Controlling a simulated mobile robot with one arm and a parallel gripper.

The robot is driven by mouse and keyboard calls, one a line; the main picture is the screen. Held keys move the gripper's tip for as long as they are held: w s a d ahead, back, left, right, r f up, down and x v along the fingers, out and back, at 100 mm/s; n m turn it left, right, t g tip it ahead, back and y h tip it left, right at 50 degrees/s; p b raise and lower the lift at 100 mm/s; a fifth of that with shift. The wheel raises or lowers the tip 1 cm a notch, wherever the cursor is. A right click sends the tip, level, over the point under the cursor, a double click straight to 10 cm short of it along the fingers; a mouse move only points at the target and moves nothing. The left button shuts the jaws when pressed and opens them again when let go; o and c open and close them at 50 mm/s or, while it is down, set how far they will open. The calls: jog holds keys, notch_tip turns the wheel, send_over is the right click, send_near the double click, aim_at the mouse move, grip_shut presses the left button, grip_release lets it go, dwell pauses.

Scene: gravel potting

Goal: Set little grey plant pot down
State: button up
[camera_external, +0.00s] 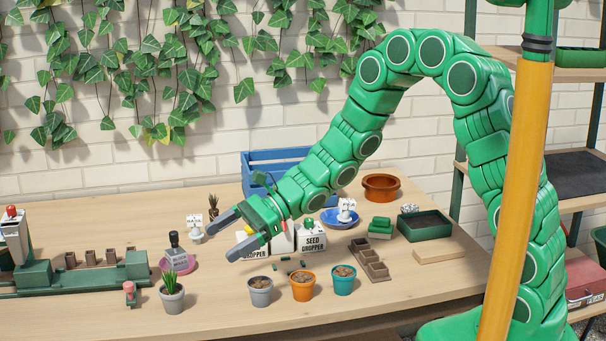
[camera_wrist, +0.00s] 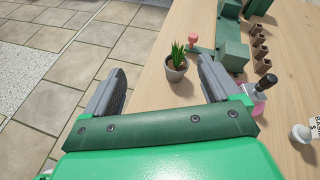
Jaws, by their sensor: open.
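A little grey pot (camera_external: 172,302) holding a spiky green plant stands upright near the table's front edge. The same plant pot (camera_wrist: 176,72) shows in the wrist view, standing on the wood, framed between the fingers. A second grey pot (camera_external: 261,293) holds brown, gravel-like filling and stands to its right, left of an orange pot (camera_external: 303,287) and a teal pot (camera_external: 344,282). My gripper (camera_external: 220,243) is open and empty, above the table and up and right of the plant pot, apart from it. Its spread fingers (camera_wrist: 162,68) also show in the wrist view.
A pink dish (camera_external: 180,265) with a dark-topped bottle and a small pink item (camera_external: 129,294) are near the plant pot. A green rail fixture (camera_external: 75,272) lies at left. The front edge is close.

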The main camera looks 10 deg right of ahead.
jog(key=s+d+r+n+h, duration=0.1)
jog(key=s+d+r+n, duration=0.15)
jog(key=d, duration=0.25)
jog(key=s+d+r+n+g+h, duration=0.1)
jog(key=s+d+r+n, duration=0.1)
jog(key=d+r, duration=0.2)
jog(key=s+d+r+n+h, duration=0.1)
jog(key=s+d+r+n, duration=0.15)
jog(key=d, duration=0.25)
jog(key=s+d+r+n+t+h, duration=0.1)
jog(key=s+d+n+h, duration=0.1)
jog(key=d, duration=1)
jog(key=s+d+r+n+t+h, duration=0.1)
jog(key=s+d+h, duration=0.4)
jog(key=d, duration=0.7)
jog(key=s+d+r+n+h, duration=0.1)
jog(key=s+d+n+h, duration=0.1)
jog(key=d, duration=1.1)
jog(key=shift+s+r+n+t+h, duration=0.35)
jog(key=shift+s+h, duration=0.35)
jog(key=shift+s, duration=0.35)
